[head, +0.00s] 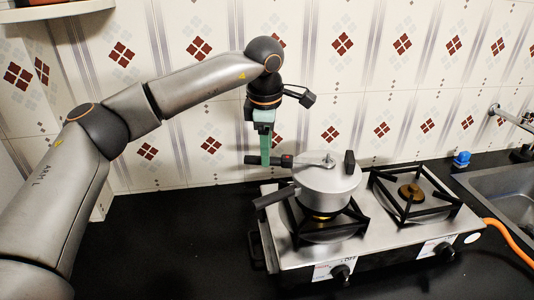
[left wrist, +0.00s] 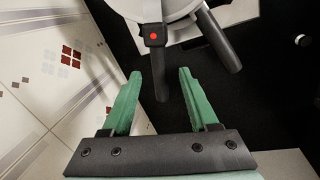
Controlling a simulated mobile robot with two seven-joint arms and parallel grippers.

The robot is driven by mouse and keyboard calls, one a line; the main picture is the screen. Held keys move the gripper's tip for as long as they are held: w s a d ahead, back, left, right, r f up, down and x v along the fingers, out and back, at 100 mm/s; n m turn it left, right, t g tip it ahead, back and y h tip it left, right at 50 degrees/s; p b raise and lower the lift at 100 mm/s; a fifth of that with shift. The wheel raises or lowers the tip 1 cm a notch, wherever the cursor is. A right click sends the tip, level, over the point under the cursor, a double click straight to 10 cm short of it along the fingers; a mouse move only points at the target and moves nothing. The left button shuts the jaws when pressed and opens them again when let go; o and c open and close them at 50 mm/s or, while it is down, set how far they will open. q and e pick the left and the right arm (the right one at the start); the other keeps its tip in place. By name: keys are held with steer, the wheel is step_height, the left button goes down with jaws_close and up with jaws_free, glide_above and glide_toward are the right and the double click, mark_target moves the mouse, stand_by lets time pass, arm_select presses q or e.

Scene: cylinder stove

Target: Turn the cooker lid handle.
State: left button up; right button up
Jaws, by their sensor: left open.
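A silver pressure cooker (head: 327,187) stands on the left burner of the stove. Its lid has a black lid handle (head: 283,160) pointing left, and a separate body handle (head: 272,197) points to the lower left. My left gripper (head: 266,160) points down at the outer end of the lid handle. In the left wrist view my green fingers (left wrist: 160,76) are open, and the lid handle's dark end (left wrist: 161,88) shows between them. The block with a red dot (left wrist: 155,35) is beyond the fingertips. The body handle (left wrist: 218,42) is right of the fingers. I cannot tell whether the fingers touch the handle.
The two-burner stove (head: 376,233) sits on a black counter (head: 180,230), with an empty right burner (head: 411,192). The tiled wall (head: 340,100) is close behind. A blue-topped object (head: 462,159) and a sink (head: 505,185) are at the right. The counter left of the stove is clear.

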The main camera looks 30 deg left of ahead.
arm_select(q)
steer(key=shift+w+a+f, duration=0.1)
steer(key=shift+w+f, duration=0.1)
steer(key=shift+f, duration=1)
jaws_close()
stand_by(0.6)
